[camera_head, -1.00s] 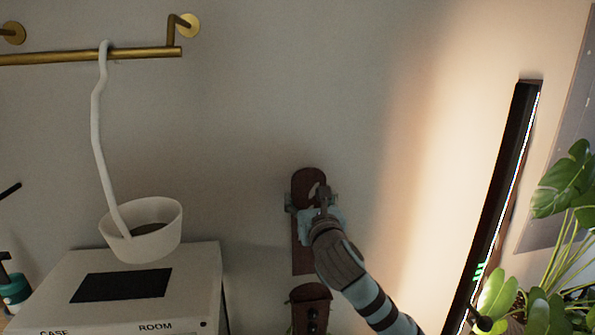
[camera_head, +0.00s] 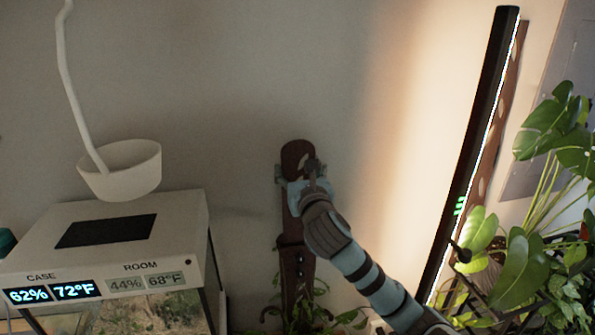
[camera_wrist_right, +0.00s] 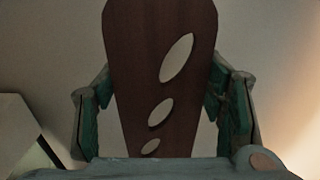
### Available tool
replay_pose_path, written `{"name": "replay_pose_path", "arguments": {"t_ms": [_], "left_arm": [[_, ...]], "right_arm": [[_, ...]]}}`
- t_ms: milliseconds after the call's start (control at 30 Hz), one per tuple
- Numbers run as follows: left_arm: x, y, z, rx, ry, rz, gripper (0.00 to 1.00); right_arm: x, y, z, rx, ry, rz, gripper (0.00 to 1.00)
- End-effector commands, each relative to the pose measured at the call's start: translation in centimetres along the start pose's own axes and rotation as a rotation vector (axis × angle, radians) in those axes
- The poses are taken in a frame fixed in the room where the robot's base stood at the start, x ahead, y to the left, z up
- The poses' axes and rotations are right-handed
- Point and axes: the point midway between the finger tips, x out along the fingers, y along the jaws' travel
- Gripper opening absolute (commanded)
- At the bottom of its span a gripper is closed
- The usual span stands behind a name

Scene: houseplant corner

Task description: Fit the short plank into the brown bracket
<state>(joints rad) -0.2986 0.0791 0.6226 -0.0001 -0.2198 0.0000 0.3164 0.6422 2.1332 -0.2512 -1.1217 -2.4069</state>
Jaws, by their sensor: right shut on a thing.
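The short plank (camera_head: 297,155) is dark brown with a rounded top, upright in front of the wall. My right gripper (camera_head: 298,183) is shut on its sides, below the rounded top. In the right wrist view the plank (camera_wrist_right: 160,60) stands between the two fingers and shows several slanted oval holes. The brown bracket (camera_head: 294,262) is on the wall directly below. The plank's lower end meets the bracket's top in the head view; I cannot tell whether it is inside. My left gripper is out of view.
A tall light bar (camera_head: 470,170) and leafy plants (camera_head: 550,140) stand at right. Small plants (camera_head: 310,315) grow below the bracket. The wall around the plank is clear.

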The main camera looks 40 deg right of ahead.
Motion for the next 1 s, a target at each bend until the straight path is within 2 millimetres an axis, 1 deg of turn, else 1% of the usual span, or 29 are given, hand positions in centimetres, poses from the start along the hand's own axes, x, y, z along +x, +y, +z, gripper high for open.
{"name": "replay_pose_path", "arguments": {"t_ms": [33, 467, 700, 1000], "left_arm": [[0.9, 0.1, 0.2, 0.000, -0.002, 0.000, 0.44], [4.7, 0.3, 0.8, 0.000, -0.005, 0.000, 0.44], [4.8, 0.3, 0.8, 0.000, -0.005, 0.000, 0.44], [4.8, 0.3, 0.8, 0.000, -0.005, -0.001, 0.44]], "right_arm": [[0.0, 0.0, -0.8, 0.000, -0.001, 0.000, 0.04], [0.0, 0.0, -3.5, -0.002, -0.002, 0.001, 0.04], [0.0, 0.0, -4.8, 0.000, 0.000, 0.000, 0.04], [0.0, 0.0, -5.0, 0.000, -0.001, 0.000, 0.04]]}}
